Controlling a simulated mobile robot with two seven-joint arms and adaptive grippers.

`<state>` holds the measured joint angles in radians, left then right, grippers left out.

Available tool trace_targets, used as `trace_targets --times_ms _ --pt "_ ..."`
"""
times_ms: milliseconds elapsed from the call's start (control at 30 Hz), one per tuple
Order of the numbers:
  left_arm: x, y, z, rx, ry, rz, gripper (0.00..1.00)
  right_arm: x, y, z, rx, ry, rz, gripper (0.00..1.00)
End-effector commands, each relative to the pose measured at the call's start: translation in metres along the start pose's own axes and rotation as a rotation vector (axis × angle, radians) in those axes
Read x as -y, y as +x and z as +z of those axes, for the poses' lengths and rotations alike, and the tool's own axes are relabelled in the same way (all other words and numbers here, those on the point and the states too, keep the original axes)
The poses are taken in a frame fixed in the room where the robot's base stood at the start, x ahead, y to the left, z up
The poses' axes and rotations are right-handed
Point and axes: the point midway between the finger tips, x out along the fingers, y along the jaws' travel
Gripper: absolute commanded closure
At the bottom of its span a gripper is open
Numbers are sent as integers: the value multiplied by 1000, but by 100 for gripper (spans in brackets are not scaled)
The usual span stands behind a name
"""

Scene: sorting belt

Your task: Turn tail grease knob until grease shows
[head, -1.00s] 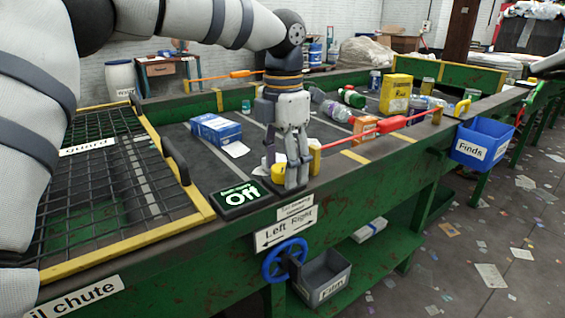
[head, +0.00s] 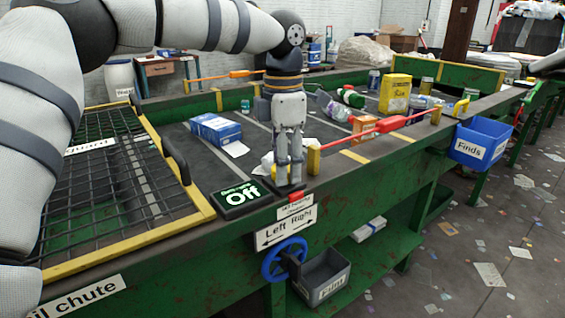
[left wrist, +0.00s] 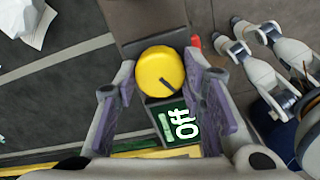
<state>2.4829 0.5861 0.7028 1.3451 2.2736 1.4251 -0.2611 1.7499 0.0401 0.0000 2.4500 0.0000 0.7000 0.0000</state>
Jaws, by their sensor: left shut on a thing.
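The tail grease knob (left wrist: 160,73) is a round yellow knob with a dark pointer line, in the left wrist view. My left gripper (left wrist: 165,98) has one finger on each side of it and is shut on it. The display also shows in the left wrist view (left wrist: 178,127). No grease can be made out. Pale jointed parts at the right of the wrist view seem to be my right gripper (left wrist: 232,36); its opening is unclear.
A red part (head: 296,196) shows beside the fingers. A blue handwheel (head: 285,259) is below, next to the Left Right label (head: 285,231). A wire guard (head: 110,180) lies left. The belt behind carries a blue box (head: 216,129) and loose litter.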

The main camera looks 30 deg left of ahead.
Motion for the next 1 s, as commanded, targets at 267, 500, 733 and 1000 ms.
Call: trace_targets --times_ms 267,500,733,1000 --pt "0 0 0 0 182 -1 91 0 0 0 -1 0 0 60" --pt "0 0 0 2 282 0 91 0 0 0 0 0 0 60" --pt "0 0 0 0 320 0 91 0 0 0 0 0 0 60" --pt "0 0 0 0 324 1 91 0 0 0 -1 0 0 60"
